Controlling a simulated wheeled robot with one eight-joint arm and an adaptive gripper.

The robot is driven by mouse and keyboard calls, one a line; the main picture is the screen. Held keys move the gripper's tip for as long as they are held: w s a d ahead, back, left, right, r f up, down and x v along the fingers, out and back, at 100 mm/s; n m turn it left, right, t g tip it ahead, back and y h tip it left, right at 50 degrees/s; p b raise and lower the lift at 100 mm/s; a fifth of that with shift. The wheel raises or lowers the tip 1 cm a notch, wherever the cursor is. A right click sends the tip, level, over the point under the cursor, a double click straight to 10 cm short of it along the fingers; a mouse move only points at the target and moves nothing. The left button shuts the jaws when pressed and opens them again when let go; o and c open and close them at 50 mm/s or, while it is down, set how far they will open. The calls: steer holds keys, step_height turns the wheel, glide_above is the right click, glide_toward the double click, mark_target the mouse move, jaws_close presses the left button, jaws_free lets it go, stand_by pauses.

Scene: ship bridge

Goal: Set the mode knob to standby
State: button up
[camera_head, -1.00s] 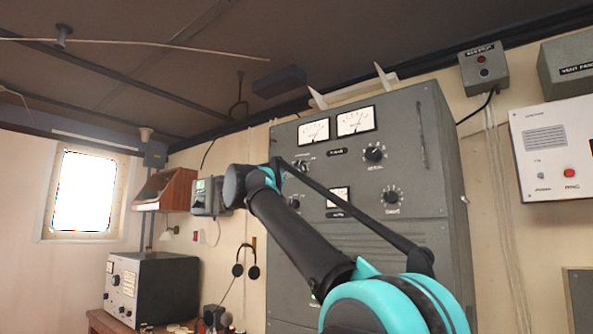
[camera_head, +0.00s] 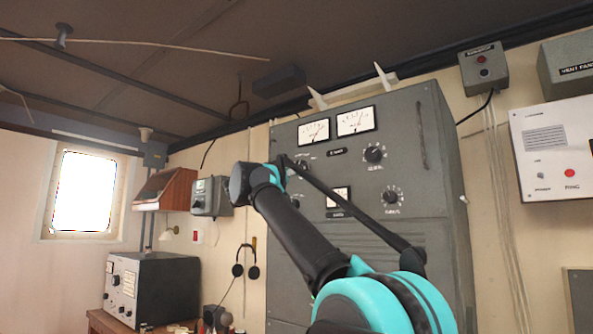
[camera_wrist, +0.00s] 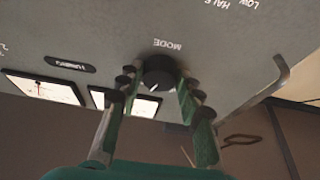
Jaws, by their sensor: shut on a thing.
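The mode knob (camera_wrist: 160,72) is a round black knob on the grey panel (camera_wrist: 110,25). In the wrist view it sits just below the word MODE, which appears upside down. A small white mark shows on its lower face; I cannot read which setting it points to. My gripper (camera_wrist: 158,82) has a green-and-black finger on each side of the knob and is shut on it. In the head view my arm and wrist reach the left part of the grey cabinet (camera_head: 385,265), and the gripper and mode knob are mostly hidden there.
The cabinet also carries meters (camera_head: 354,121) and other knobs (camera_head: 374,153). A metal handle (camera_wrist: 265,82) stands out from the panel in the wrist view. An alarm box (camera_head: 483,66) and a white unit (camera_head: 552,150) hang to the right. A radio set (camera_head: 165,285) stands at lower left.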

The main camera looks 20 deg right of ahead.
steer(key=shift+n, duration=0.4)
steer(key=shift+s+d+r+n+t+y, duration=0.1)
steer(key=shift+n+t+y, duration=0.55)
steer(key=shift+n, duration=1.05)
steer(key=shift+s+d+n+t+y, duration=0.1)
steer(key=shift+n+t+y, duration=0.55)
steer(key=shift+n, duration=1.05)
steer(key=shift+s+r+n+t+y, duration=0.1)
steer(key=shift+n+t+y, duration=0.5)
steer(key=shift+n, duration=1.1)
steer(key=shift+n+y, duration=0.3)
steer(key=shift+y, duration=0.1)
steer(key=o, duration=1.2)
steer(key=shift+c, duration=0.2)
steer(key=shift+f, duration=0.1)
steer(key=v, duration=1.2)
steer(key=shift+a, duration=0.1)
